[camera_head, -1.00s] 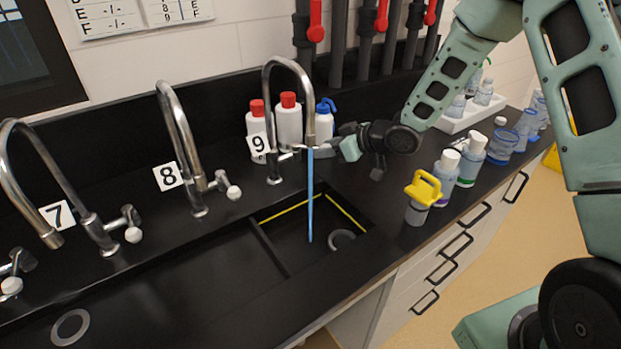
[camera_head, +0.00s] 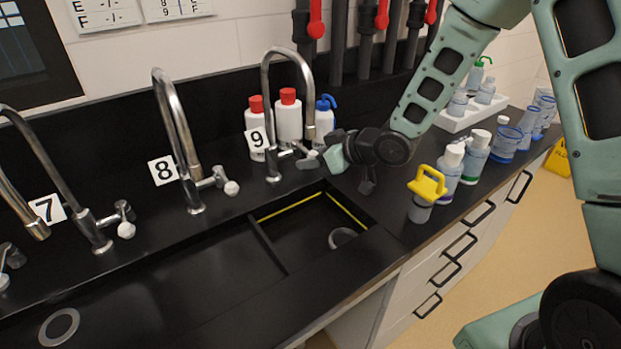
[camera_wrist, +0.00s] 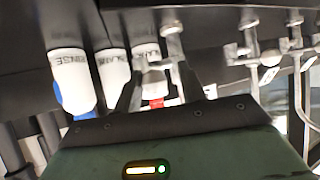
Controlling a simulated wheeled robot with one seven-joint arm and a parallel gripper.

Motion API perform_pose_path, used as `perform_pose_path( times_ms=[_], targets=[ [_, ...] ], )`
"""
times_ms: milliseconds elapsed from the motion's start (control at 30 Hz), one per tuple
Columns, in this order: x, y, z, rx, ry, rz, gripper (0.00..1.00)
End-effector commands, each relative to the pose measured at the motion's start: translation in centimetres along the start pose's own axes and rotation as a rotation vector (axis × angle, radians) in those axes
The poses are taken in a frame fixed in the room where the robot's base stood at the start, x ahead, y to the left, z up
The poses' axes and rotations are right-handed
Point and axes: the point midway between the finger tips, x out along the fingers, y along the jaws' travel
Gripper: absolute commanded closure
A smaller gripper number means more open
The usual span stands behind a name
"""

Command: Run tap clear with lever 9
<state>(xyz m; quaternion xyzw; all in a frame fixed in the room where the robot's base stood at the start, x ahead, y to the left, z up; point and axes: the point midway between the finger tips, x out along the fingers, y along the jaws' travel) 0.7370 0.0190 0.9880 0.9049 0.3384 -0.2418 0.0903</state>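Tap 9 (camera_head: 267,100) is a tall chrome gooseneck behind the small sink basin (camera_head: 300,262), with the number 9 card (camera_head: 256,139) beside it. No water stream shows below its spout. Its lever (camera_head: 304,152) points right, towards my gripper (camera_head: 346,160). In the wrist view my gripper (camera_wrist: 160,92) has its two dark fingers apart, with a gap between them. Metal tap parts (camera_wrist: 172,48) lie just beyond the fingertips. My gripper is close to the lever's end; whether they touch cannot be told.
Tap 8 (camera_head: 184,140) and tap 7 (camera_head: 65,180) stand to the left. White bottles with red caps (camera_head: 289,116) and a blue-topped bottle (camera_head: 324,118) stand behind tap 9. A yellow-handled item (camera_head: 427,185) and several bottles (camera_head: 474,157) stand on the right counter.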

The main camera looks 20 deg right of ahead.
Motion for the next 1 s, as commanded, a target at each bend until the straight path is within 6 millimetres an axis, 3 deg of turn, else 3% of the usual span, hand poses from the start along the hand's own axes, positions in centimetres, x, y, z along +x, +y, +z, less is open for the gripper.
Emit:
perform_pose_path(
  times_ms=[333,800,1000],
  targets=[
    [-0.5,0.8,-0.1,0.001,-0.001,0.002,0.60],
    [-5.8,0.8,-0.3,0.001,-0.002,0.003,0.60],
    [-7.1,0.8,-0.1,0.001,-0.001,0.003,0.60]
  ],
)
